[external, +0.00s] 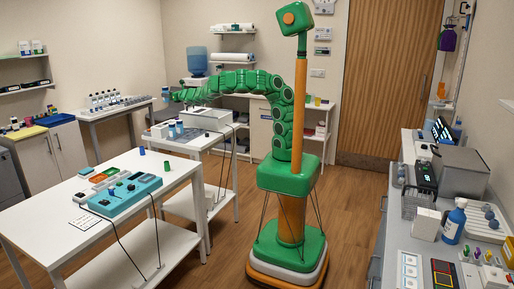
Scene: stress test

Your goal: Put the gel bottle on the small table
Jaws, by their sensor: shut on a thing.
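My arm reaches left across the room at about the height of the back shelves. My gripper (172,97) is at its far end and is shut on a small bluish bottle (165,95), which looks like the gel bottle. It is held in the air above a white table (222,143) with a white device on it. The fingers and the bottle's label are too small to make out. The frame does not clearly tell which of the white tables is the small table.
Two blue bottles (179,128) stand beside the white device (207,119). More bottles (104,99) stand on a back table.

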